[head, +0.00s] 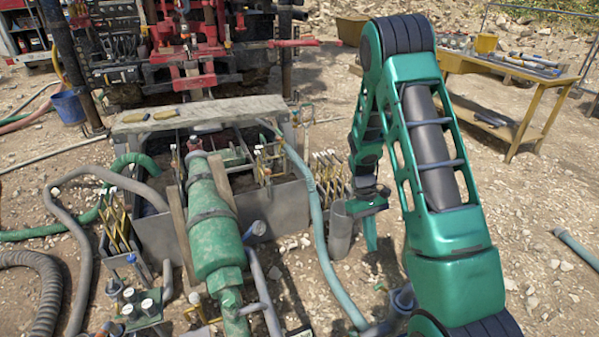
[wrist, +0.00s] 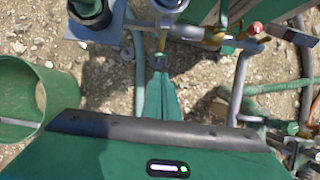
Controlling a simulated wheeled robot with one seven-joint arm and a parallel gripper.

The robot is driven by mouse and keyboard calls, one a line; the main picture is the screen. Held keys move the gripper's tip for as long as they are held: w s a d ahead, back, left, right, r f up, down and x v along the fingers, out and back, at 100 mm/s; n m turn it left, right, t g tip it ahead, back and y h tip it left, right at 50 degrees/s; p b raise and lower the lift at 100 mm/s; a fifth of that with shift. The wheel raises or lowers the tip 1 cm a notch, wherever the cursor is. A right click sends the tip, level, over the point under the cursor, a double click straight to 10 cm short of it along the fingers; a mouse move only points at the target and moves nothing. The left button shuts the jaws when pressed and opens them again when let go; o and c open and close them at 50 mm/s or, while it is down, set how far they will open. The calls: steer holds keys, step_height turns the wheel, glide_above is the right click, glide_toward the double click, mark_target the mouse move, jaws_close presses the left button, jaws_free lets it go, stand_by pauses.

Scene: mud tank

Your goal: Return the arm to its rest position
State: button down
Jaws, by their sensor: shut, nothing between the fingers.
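My green arm stands on the right side of the head view, folded upward at a high elbow with its forearm coming down toward the ground. My gripper (head: 371,240) hangs fingers down, just right of the mud tank (head: 170,236) and close beside an upright grey cylinder (head: 341,232). Whether it touches the cylinder I cannot tell. In the wrist view my gripper (wrist: 160,92) shows its green fingers together with nothing held, over gravel.
A large green pump body (head: 212,225) lies over the tank. Hoses curl on the left. A yellow workbench (head: 520,128) with tools stands back right. The wrist view shows a green bucket (wrist: 60,95) at left and pipes at right. Open gravel lies right of my arm.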

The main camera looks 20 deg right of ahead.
steer(key=s+r+m+t, duration=0.2)
steer(key=s+r, duration=0.5)
steer(key=r, duration=0.5)
steer(key=s+r+m+t, duration=0.1)
steer(key=s+r+m, duration=0.2)
steer(key=s+r, duration=0.65)
steer(key=s+a+r+m+t, duration=0.2)
steer(key=s+r, duration=0.4)
steer(key=s, duration=0.1)
steer(key=shift+s+a+y, duration=0.15)
steer(key=shift+s+y, duration=0.1)
steer(key=shift+y, duration=0.05)
steer(key=shift+w+f, duration=0.25)
steer(key=shift+w, duration=0.35)
steer(key=shift+s, duration=0.1)
